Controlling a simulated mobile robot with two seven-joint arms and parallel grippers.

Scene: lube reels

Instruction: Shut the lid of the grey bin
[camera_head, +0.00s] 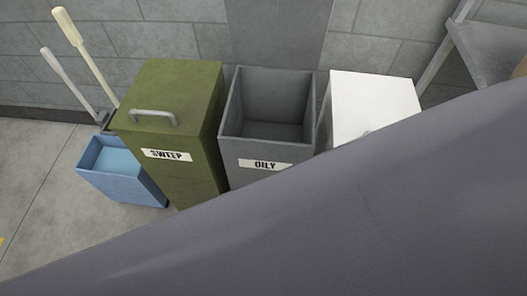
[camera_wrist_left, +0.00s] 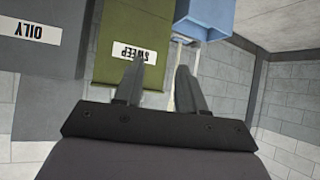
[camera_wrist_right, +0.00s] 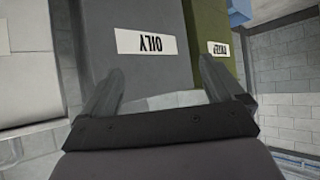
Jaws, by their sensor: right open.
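The grey bin (camera_head: 267,150), labelled OILY, stands between a green and a white bin in the head view. Its top is open and its inside looks empty. Its grey lid (camera_head: 279,32) stands raised upright behind the opening. The bin also shows in the left wrist view (camera_wrist_left: 28,75) and the right wrist view (camera_wrist_right: 140,75). My right gripper (camera_wrist_right: 163,75) is open and empty in front of the bin's labelled face. My left gripper (camera_wrist_left: 161,63) has its fingers partly apart with nothing between them, facing the green bin's front. Neither gripper shows in the head view.
The closed green SWEEP bin (camera_head: 172,132) with a handle is to the left, the white bin (camera_head: 370,104) to the right. A blue dustpan-like container (camera_head: 122,172) and two pale poles stand far left. A shelf (camera_head: 490,48) is at right. My arm hides the lower right.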

